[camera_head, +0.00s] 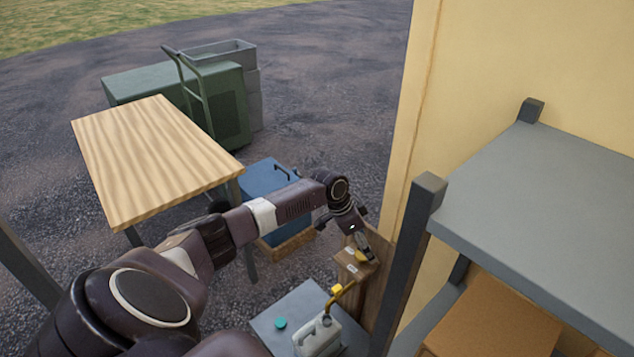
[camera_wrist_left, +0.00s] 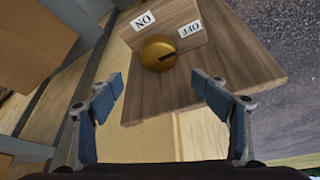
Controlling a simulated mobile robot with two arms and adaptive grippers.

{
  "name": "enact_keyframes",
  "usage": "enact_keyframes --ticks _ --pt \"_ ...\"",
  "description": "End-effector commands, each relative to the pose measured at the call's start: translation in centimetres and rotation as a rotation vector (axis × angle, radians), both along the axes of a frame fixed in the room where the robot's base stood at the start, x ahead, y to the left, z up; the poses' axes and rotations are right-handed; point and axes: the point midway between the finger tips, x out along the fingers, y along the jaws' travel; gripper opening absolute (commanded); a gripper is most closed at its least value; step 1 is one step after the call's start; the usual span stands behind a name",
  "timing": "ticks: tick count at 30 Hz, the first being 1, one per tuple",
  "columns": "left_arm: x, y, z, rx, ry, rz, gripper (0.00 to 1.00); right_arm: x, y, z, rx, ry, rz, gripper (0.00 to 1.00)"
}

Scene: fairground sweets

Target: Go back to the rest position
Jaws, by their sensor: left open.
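My left arm reaches across the head view from the lower left. Its gripper (camera_head: 362,247) is by a small wooden switch board (camera_head: 352,270). In the left wrist view the gripper (camera_wrist_left: 162,94) is open, its two blue-padded fingers wide apart with nothing between them. Beyond the fingertips is a round golden knob (camera_wrist_left: 158,53) on the wooden board (camera_wrist_left: 225,78). The knob has a dark pointer mark directed toward the OFF label (camera_wrist_left: 189,29); an ON label (camera_wrist_left: 143,20) is on the other side. The fingers look apart from the knob. My right gripper is not in view.
A grey shelf rack (camera_head: 540,190) with a dark post (camera_head: 408,250) stands close right of the gripper, against a yellow wall (camera_head: 520,60). A wooden table (camera_head: 150,155) and a blue box (camera_head: 268,180) lie behind my arm. A white canister (camera_head: 318,338) stands below the board.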

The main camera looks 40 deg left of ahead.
Motion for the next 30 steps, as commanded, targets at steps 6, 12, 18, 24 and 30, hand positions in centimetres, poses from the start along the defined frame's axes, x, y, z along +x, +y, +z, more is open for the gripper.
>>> enact_keyframes --ticks 6,12,18,24,30 --pt "0.3 -0.1 1.6 -0.002 -0.009 -0.001 0.72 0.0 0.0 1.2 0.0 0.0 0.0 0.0" --pt "0.3 -0.1 1.4 -0.002 -0.009 -0.001 0.72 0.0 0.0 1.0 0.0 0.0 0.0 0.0" --pt "0.2 -0.1 1.4 -0.003 -0.008 -0.001 0.72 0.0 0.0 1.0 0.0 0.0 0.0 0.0" --pt "0.2 -0.1 1.6 -0.002 -0.007 -0.001 0.72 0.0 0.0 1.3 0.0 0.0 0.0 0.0" --pt "0.2 -0.1 3.0 -0.003 -0.008 -0.001 0.72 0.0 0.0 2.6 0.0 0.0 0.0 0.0"
